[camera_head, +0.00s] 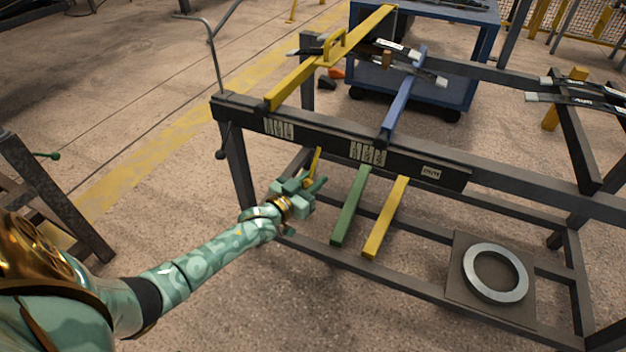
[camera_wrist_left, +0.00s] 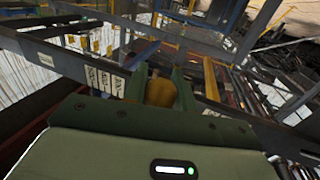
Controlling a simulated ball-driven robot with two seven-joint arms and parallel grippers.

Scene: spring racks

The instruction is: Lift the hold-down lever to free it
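Several levers stick out below the rack's dark front rail. A short yellow lever (camera_head: 314,162) is at the left, then a green lever (camera_head: 350,205) and a longer yellow lever (camera_head: 386,217). I cannot tell for sure which is the hold-down lever. My left gripper (camera_head: 304,187) is at the lower end of the short yellow lever and partly hides it. In the left wrist view a rounded yellow-brown end (camera_wrist_left: 160,92) lies between the fingers of my left gripper (camera_wrist_left: 162,76). Whether they press on it is unclear. My right gripper is not in view.
The dark front rail (camera_head: 330,143) carries white labels. A yellow bar with a handle (camera_head: 300,75) and a blue bar (camera_head: 402,98) cross above. A metal ring (camera_head: 495,273) sits on a plate at lower right. A blue cart (camera_head: 430,85) stands behind. Floor at left is mostly free.

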